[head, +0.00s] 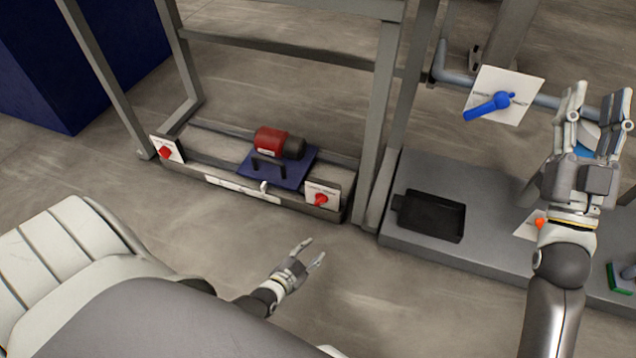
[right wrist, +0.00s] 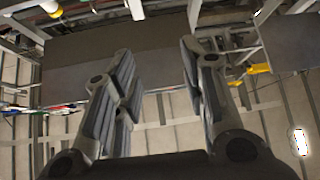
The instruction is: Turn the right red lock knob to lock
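The right red lock knob (head: 321,199) sits on a white label plate (head: 329,189) at the right end of the low tray frame. A second red knob (head: 165,152) is on a plate at the frame's left end. My left gripper (head: 313,250) is open and empty, low in front of the frame, below and apart from the right red knob. My right gripper (head: 598,98) is raised at the right of the head view, fingers up, open and empty. In the right wrist view its fingers (right wrist: 158,80) are spread with nothing between them.
A red and black motor (head: 279,143) on a blue plate (head: 283,175) sits between the red knobs. A blue lever (head: 490,105) on a white plate is at upper right. A black tray (head: 429,215) lies on the grey platform (head: 485,265). Metal posts rise beside the frame. Floor in front is clear.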

